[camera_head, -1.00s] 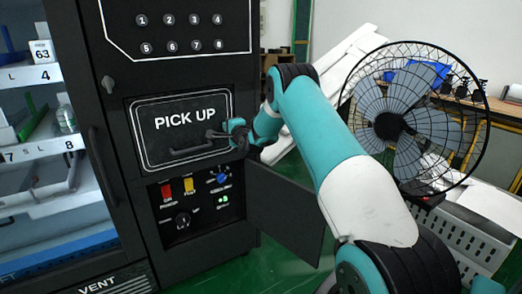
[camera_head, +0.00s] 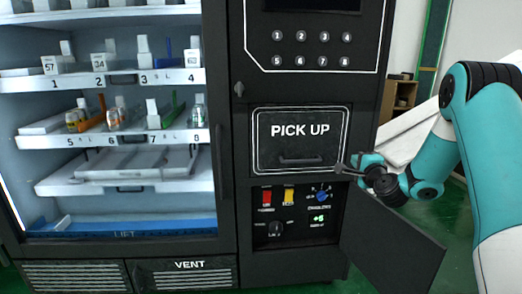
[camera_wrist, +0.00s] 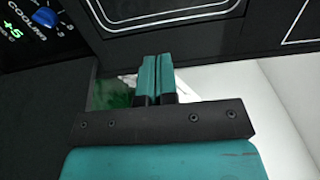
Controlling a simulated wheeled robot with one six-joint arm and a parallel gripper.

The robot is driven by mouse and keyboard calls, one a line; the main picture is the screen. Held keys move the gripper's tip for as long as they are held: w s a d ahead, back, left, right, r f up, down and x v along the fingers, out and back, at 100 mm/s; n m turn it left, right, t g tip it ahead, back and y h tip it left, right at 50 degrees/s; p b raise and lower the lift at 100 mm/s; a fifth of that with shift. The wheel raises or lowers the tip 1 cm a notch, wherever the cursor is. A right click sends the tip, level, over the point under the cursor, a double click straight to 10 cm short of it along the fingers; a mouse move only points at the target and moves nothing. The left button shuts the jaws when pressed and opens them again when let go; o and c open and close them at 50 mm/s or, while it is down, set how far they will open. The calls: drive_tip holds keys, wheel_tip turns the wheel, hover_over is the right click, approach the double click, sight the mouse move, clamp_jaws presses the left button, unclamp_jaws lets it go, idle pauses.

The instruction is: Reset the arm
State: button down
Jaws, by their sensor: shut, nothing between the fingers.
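My teal and dark arm reaches in from the right in the head view. My gripper (camera_head: 345,169) is just in front of the vending machine, at the right edge of the PICK UP door (camera_head: 299,141). In the wrist view the two teal fingers of my gripper (camera_wrist: 155,75) are together, with nothing between them. The door appears closed. Whether the fingertips touch the machine cannot be told.
An open dark panel (camera_head: 392,245) juts out below my gripper. Behind it is a control recess (camera_head: 293,214) with switches and knobs. Glass-fronted shelves with small bottles (camera_head: 113,117) fill the left. Green floor (camera_head: 455,255) shows at the right.

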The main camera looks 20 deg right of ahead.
drive_tip(key=a+r+n+g+y, duration=0.15)
drive_tip(key=a+n+y, duration=0.3)
drive_tip(key=a, duration=0.45)
drive_tip(key=a+r+n+g+y, duration=0.1)
drive_tip(key=a+r+n+y, duration=0.3)
drive_tip(key=a, duration=0.5)
drive_tip(key=s+a+n+g+y, duration=0.3)
drive_tip(key=s+a+n+g, duration=0.35)
drive_tip(key=a, duration=0.55)
drive_tip(key=s+a+n+g+h, duration=0.1)
drive_tip(key=s+a+n+g, duration=0.25)
drive_tip(key=s, duration=0.65)
drive_tip(key=s+a+n+g+h, duration=0.1)
drive_tip(key=s+a+n+g, duration=0.1)
drive_tip(key=s+n, duration=0.5)
drive_tip(key=s+a+n+g+h, duration=0.1)
drive_tip(key=s+a+n+g, duration=0.15)
drive_tip(key=s, duration=0.95)
wheel_tip(320, 180, up, 20)
drive_tip(key=s+p, duration=0.1)
drive_tip(key=p, duration=1.8)
drive_tip(key=shift+d, duration=0.2)
drive_tip(key=shift+s, duration=0.1)
